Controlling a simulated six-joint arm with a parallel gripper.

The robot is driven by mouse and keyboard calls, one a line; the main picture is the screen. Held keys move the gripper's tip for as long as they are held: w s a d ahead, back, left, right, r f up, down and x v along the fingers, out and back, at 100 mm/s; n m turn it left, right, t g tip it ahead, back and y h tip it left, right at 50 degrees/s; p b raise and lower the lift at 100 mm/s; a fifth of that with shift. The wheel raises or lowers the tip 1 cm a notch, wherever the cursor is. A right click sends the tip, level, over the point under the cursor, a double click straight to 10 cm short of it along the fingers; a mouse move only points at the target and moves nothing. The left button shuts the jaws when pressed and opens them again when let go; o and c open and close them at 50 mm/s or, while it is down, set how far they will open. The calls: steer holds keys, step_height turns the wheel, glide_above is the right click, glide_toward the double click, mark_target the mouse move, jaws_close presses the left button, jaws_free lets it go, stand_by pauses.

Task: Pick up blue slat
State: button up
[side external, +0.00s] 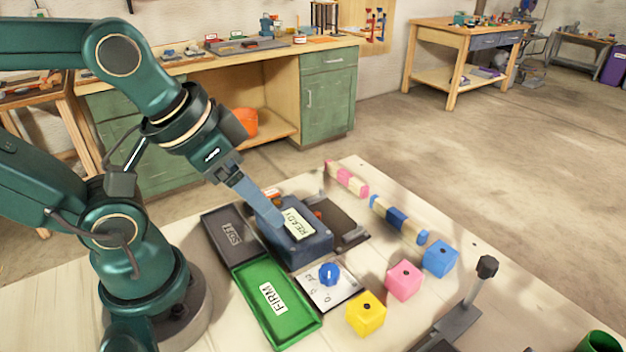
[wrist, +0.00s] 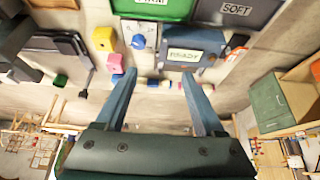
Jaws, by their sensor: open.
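The blue slat (side external: 398,219) lies on the table, to the right of the blue device. It has light blue ends, a dark blue middle and wood-coloured stretches between. In the wrist view, the blue slat (wrist: 163,84) shows small and far off, in the gap between the fingers. My gripper (side external: 273,216) is in front of or over the device with the READY display (side external: 299,223), well left of the slat. In the wrist view my gripper (wrist: 157,77) is open, with nothing between its fingers.
A pink slat (side external: 347,179) lies behind the blue one. Blue (side external: 440,258), pink (side external: 404,280) and yellow (side external: 366,313) cubes stand nearer the front. A green FIRM tray (side external: 291,325), a dark SOFT tray (side external: 218,222) and a knob panel (side external: 345,293) lie around the device.

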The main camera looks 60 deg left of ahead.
steer(key=shift+c, duration=0.6)
steer(key=w+d+r+n+h, duration=0.1)
steer(key=w+r+n, duration=0.6)
steer(key=n, duration=0.1)
steer(key=n+g+h, duration=0.1)
steer(key=n+g, duration=0.1)
steer(key=n, duration=0.8)
glide_above(397, 213)
steer(key=s, duration=0.2)
step_height(397, 213, down, 9)
steer(key=f, duration=0.3)
steer(key=w+f+g, duration=0.1)
steer(key=f, duration=0.3)
steer(key=f+g, duration=0.1)
steer(key=f, duration=0.3)
steer(key=shift+w+a+f+n+h, duration=0.2)
steer(key=shift+a+n+h, duration=0.1)
steer(key=shift+h, duration=0.1)
steer(key=shift+w+d+f, duration=0.15)
steer(key=shift+d+f, duration=0.05)
steer(key=shift+f, duration=0.5)
